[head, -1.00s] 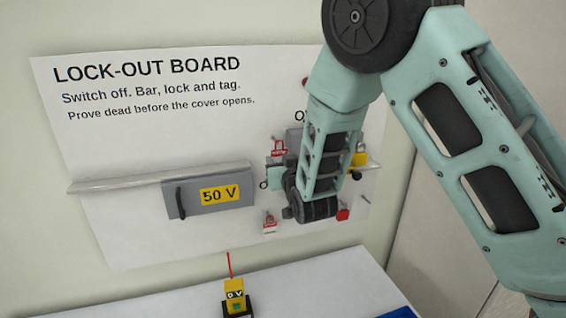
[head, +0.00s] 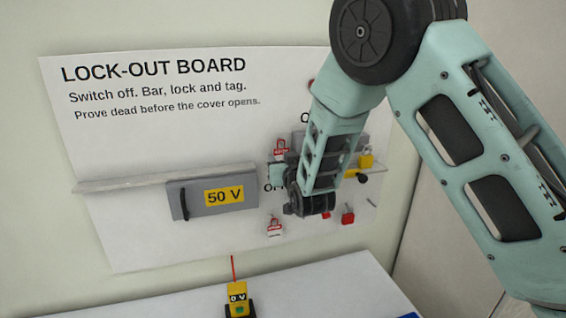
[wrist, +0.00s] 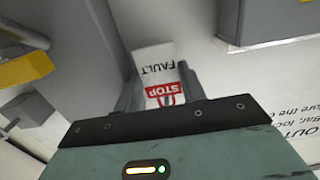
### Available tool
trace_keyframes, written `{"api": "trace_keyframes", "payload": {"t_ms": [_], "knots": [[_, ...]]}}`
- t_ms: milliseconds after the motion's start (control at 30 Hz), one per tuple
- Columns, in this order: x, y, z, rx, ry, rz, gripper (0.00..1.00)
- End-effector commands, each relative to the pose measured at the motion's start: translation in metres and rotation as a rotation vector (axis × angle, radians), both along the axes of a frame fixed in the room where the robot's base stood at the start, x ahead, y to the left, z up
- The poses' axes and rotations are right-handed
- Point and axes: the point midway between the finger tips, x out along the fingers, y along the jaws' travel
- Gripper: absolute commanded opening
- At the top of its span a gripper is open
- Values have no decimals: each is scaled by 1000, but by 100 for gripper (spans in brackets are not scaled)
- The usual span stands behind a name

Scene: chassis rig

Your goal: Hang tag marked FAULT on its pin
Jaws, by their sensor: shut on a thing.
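The tag marked FAULT (wrist: 157,66) is white with a red STOP band and shows upside down in the wrist view. My gripper (wrist: 158,82) is shut on it, with a dark finger on each side. In the head view my arm hides the fingertips and the held tag; the teal gripper body (head: 277,173) shows beside the lower arm, in front of the board. A bare peg (head: 371,202) sticks out at the board's right. I cannot tell which pin belongs to FAULT.
The lock-out board (head: 150,140) carries a grey 50 V box (head: 190,201) and a ledge (head: 120,184). Red-and-white tags hang at upper (head: 280,149) and lower (head: 275,227) positions. Yellow (head: 366,160) and red (head: 347,215) padlocks are at right. A yellow tester (head: 237,298) stands below.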

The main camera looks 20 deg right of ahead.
Motion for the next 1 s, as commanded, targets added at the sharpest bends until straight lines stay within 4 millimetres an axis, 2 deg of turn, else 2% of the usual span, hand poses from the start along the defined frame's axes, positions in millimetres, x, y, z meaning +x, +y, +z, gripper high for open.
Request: {"api": "trace_keyframes", "payload": {"t_ms": [433, 467, 500, 533, 1000], "knots": [[0, 0, 0, 0, 0, 0, 20], [0, 0, 0, 0, 0, 0, 49], [0, 0, 0, 0, 0, 0, 60], [0, 0, 0, 0, 0, 0, 66], [-3, -4, -1, 0, 0, -9, 66]]}}
